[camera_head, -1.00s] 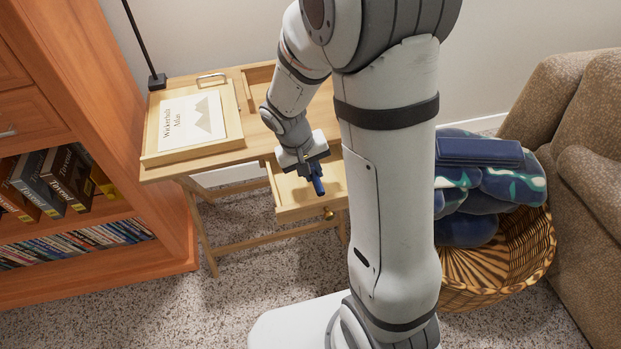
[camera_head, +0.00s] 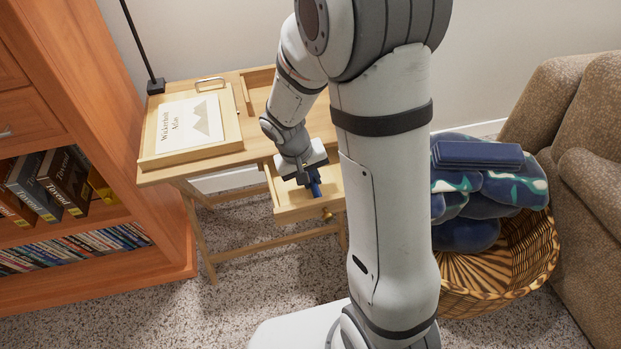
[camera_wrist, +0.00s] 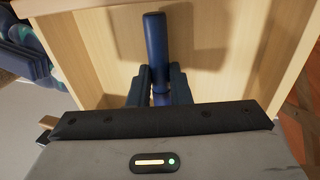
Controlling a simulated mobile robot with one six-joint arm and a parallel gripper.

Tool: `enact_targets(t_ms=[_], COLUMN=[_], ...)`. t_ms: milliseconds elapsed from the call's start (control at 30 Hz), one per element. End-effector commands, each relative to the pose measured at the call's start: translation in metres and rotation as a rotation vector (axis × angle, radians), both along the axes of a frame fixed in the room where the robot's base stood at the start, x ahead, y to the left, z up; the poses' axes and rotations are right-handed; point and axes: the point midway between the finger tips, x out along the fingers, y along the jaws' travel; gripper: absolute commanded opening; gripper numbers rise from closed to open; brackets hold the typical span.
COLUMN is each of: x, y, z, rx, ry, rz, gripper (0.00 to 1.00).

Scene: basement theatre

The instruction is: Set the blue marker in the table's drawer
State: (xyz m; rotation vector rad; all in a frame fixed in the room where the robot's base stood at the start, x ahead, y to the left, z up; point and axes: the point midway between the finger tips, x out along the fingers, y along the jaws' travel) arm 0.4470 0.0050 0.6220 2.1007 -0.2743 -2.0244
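The blue marker (camera_head: 316,189) is in my gripper (camera_head: 309,178), over the open drawer (camera_head: 288,213) of the small wooden table (camera_head: 206,160). In the wrist view the marker (camera_wrist: 155,42) stands out between the two dark fingers of my gripper (camera_wrist: 160,78), which are closed on it. The pale wooden drawer (camera_wrist: 105,45) surrounds it there, with its floor and side walls in sight. The drawer looks otherwise empty where it shows. I cannot tell whether the marker touches the drawer floor. My arm hides the table's right part.
A framed "Wickerholt Atlas" (camera_head: 190,127) lies on the tabletop beside a black lamp stand (camera_head: 155,85). A wooden bookcase (camera_head: 165,225) stands at left. A wicker basket (camera_head: 500,283) with blue cushions (camera_head: 510,188) and a brown armchair (camera_head: 592,190) are at right.

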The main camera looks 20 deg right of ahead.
Motion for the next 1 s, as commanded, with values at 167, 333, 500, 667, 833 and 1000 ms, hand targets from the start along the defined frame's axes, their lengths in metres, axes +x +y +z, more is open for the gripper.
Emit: enact_targets(t_ms=[167,333,500,667,833,1000], x=[-0.011,-0.011,-0.009,-0.009,-0.009,-0.012], y=[0.001,0.001,0.013,0.023,0.030,0.032], z=[-0.016,0.001,0.042,0.079,0.105,0.118], rx=[0.001,0.001,0.000,0.000,-0.001,0.004], ry=[0.033,0.033,0.025,0.022,0.023,0.024], rz=[-0.003,-0.002,0.001,0.002,0.002,-0.001], gripper=[0.36,0.37,0.39,0.39,0.39,0.39])
